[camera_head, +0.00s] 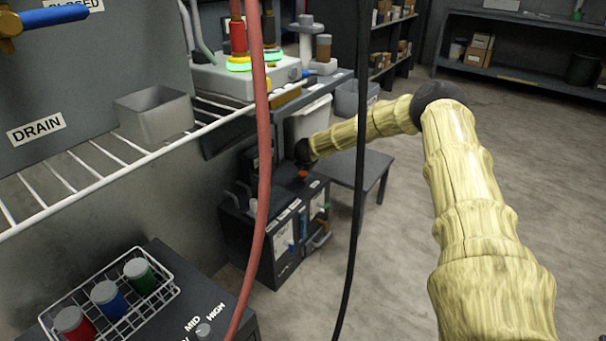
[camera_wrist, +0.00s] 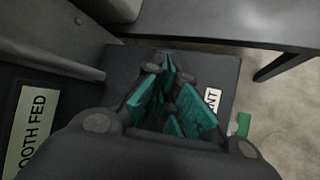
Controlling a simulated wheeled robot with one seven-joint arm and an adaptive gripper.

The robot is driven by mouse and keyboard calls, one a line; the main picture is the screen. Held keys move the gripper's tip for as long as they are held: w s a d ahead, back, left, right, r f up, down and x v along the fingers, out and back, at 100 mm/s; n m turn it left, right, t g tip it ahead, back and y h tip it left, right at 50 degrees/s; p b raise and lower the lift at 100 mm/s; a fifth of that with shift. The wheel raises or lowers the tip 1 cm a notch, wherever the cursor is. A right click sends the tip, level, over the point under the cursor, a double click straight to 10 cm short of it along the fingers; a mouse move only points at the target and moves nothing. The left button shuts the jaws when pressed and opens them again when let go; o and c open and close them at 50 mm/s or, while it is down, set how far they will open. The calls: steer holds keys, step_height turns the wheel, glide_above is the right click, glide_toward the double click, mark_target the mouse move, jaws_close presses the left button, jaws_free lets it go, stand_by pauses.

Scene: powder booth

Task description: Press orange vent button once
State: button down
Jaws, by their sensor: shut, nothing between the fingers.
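The orange vent button (camera_head: 302,174) shows as a small orange spot on top of the dark control unit (camera_head: 262,242) in the head view. My gripper (camera_head: 303,158) is just above it, with little or no visible gap; I cannot tell whether it touches. In the wrist view, my gripper (camera_wrist: 170,85) has its teal finger pads together and empty, pointing down at the unit's dark top. A white label ending in "NT" (camera_wrist: 212,100) lies just right of the fingers. The button is hidden in the wrist view.
A wire shelf (camera_head: 110,155) with a grey bin (camera_head: 155,112) overhangs to the left. A red hose (camera_head: 261,180) and a black cable (camera_head: 360,160) hang in front. A dark table (camera_head: 362,170) stands behind the unit. Open floor lies to the right.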

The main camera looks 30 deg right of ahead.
mark_target(305, 172)
steer(key=shift+f, duration=0.2)
steer(key=shift+f+b, duration=0.2)
steer(key=shift+b, duration=0.35)
steer(key=shift+f+b, duration=0.5)
stand_by(0.9)
steer(key=shift+r, duration=0.1)
stand_by(0.3)
steer(key=shift+r+p, duration=0.4)
steer(key=shift+r, duration=0.45)
steer(key=shift+r+p, duration=1.2)
steer(key=shift+r, duration=1.3)
